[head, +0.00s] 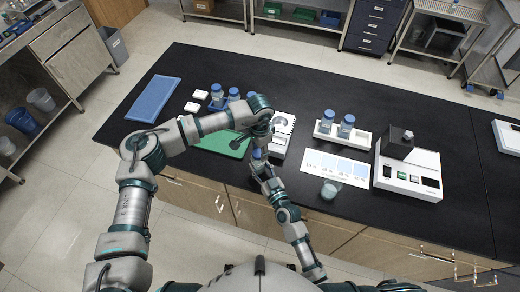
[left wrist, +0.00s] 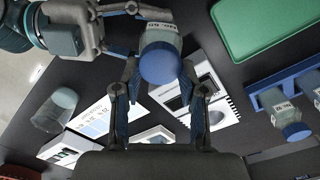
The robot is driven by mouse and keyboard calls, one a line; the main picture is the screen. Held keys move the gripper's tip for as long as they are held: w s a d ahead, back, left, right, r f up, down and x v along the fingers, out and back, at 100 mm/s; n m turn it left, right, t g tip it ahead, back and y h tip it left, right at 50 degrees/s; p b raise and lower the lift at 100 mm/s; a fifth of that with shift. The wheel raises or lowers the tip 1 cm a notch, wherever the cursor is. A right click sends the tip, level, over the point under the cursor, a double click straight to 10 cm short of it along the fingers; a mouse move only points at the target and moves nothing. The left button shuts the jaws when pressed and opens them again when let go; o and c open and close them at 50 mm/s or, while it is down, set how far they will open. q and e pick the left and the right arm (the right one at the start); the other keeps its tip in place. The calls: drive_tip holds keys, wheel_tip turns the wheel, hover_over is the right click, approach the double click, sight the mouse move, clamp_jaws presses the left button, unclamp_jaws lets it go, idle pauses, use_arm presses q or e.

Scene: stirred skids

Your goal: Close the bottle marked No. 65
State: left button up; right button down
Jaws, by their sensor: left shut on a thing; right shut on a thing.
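A bottle with a blue cap (left wrist: 160,64) shows in the left wrist view; its white label (left wrist: 162,28) bears a number I cannot read surely. My left gripper (left wrist: 160,85) has a finger on each side of the cap and is shut on it. My right gripper (left wrist: 140,16) reaches in from the left and is shut on the bottle's body. The cap sits at the bottle's mouth; I cannot tell how tightly. In the head view the bottle (head: 257,153) is mostly hidden between my left gripper (head: 260,146) and right gripper (head: 258,165), near the bench's front edge.
A blue rack (left wrist: 277,87) holds capped bottles; a white rack (head: 318,132) holds two more.

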use_arm(q)
drive_tip(key=shift+w+a, duration=0.1)
drive_tip(key=shift+a, duration=0.1)
drive_tip(key=o, duration=0.7)
drive_tip(key=shift+a, duration=0.15)
